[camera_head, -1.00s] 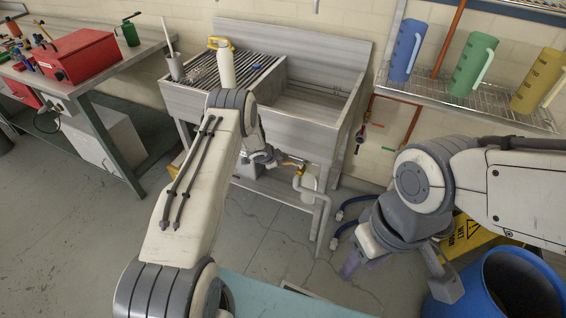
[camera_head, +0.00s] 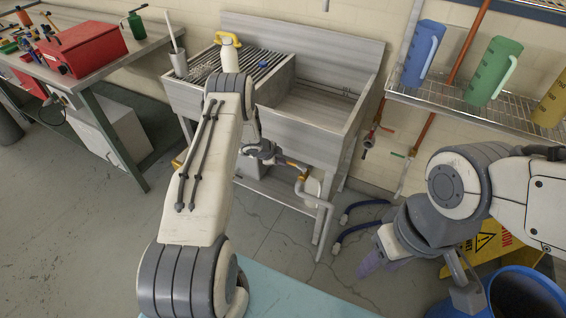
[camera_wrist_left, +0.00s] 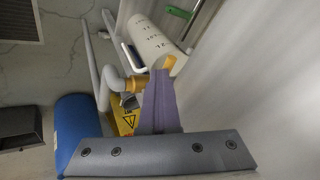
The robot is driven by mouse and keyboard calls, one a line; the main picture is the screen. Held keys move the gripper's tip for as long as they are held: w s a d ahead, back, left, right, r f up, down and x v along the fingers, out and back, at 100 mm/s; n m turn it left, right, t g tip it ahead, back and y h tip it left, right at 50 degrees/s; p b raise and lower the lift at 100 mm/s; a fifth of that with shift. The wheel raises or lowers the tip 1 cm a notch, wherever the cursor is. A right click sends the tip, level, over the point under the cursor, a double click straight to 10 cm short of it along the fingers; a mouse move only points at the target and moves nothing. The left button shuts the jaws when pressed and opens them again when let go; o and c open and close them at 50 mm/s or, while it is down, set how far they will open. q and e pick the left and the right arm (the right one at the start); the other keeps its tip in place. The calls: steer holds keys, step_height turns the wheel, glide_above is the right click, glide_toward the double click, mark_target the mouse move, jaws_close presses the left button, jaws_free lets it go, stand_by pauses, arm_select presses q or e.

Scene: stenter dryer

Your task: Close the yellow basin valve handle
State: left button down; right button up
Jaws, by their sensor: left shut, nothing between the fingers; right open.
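A grey basin (camera_head: 325,105) stands against the wall. Under it, a yellow valve handle (camera_head: 301,178) sits at a pale drain pipe (camera_head: 309,199). My left gripper (camera_head: 286,161) is under the basin's front, close to the yellow part; contact cannot be told in the head view. In the left wrist view, its purple fingers (camera_wrist_left: 161,78) are shut and empty. Yellow parts show on both sides of the fingertips, one at the pipe (camera_wrist_left: 113,82); part of the handle may be hidden. My right gripper (camera_head: 415,275) is open and empty, right of the basin.
A blue barrel (camera_head: 462,302) and a yellow warning sign (camera_head: 486,243) stand at the lower right. A wire shelf (camera_head: 455,100) holds jugs. A bench (camera_head: 122,67) with a red box stands at the left. Hoses (camera_head: 350,232) lie right of the basin legs.

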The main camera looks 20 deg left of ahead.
arm_select(q)
steer(key=shift+w+a, duration=0.2)
steer(key=shift+a, duration=0.05)
stand_by(0.3)
